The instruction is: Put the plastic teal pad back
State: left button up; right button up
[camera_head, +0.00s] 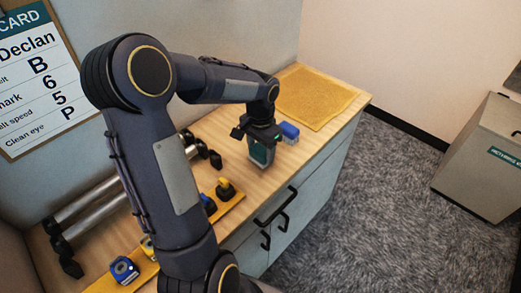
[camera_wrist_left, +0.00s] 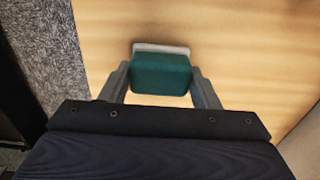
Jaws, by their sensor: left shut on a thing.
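The teal pad (camera_head: 261,154) is under my left gripper (camera_head: 260,138) in the head view, over the wooden counter. In the left wrist view the teal pad (camera_wrist_left: 160,74) sits between the two fingers of my left gripper (camera_wrist_left: 160,82), with a pale grey layer along its far edge. The gripper is shut on it. Whether the pad touches the counter, I cannot tell. My right gripper is not in view.
A blue block (camera_head: 289,131) stands just right of the pad. A yellow mat (camera_head: 340,99) lies at the counter's far end. Metal rollers (camera_head: 92,207) lie at the left. A yellow strip (camera_head: 229,206) with small blue and yellow pieces runs along the front edge.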

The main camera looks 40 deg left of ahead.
aim_at(261, 150)
pick_arm(q)
jog(key=shift+f, duration=0.35)
jog(key=o, duration=1)
jog(key=shift+o, duration=0.2)
jog(key=shift+r, duration=0.1)
notch_tip(261, 150, up, 12)
jog(key=s+d+f+n+t+h, duration=0.1)
jog(key=s+d+t+h, duration=0.1)
jog(key=s+d, duration=0.5)
jog(key=s+d+f+n+t+h, duration=0.1)
jog(key=s+d+t, duration=0.2)
jog(key=s+d, duration=0.4)
jog(key=s, duration=0.4)
jog(key=shift+d+f+n+t+h, duration=0.15)
jog(key=shift+f+n+t+h, duration=0.15)
jog(key=shift+n+h, duration=0.1)
